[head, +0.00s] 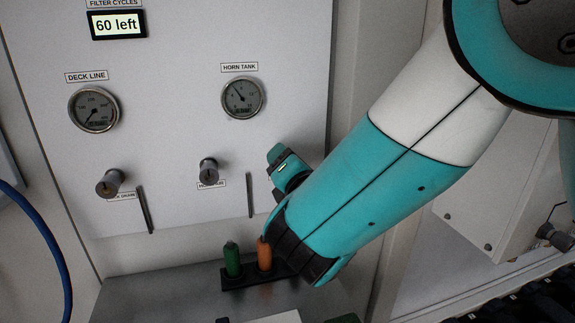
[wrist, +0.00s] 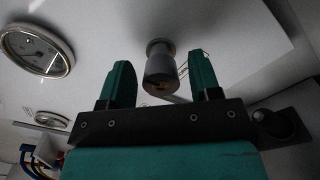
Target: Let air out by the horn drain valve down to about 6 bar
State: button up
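The horn tank gauge (head: 242,98) is on the white panel, its needle pointing up and left; its numbers are too small to read. In the wrist view, a grey valve knob (wrist: 160,66) with a brownish end stands out from the panel. My gripper (wrist: 160,62) is open, with one teal finger on each side of this knob and a gap at both sides.
The deck line gauge (head: 94,109) and a drain knob (head: 110,183) are at left. Green (head: 232,259) and orange (head: 264,253) pieces stand on the shelf below.

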jog(key=shift+s+f, duration=0.1)
jog(key=shift+s, duration=0.05)
jog(key=b+v, duration=1.1)
jog(key=v, duration=0.6)
jog(key=shift+b, duration=0.4)
jog(key=shift+d, duration=0.1)
dwell(0.7)
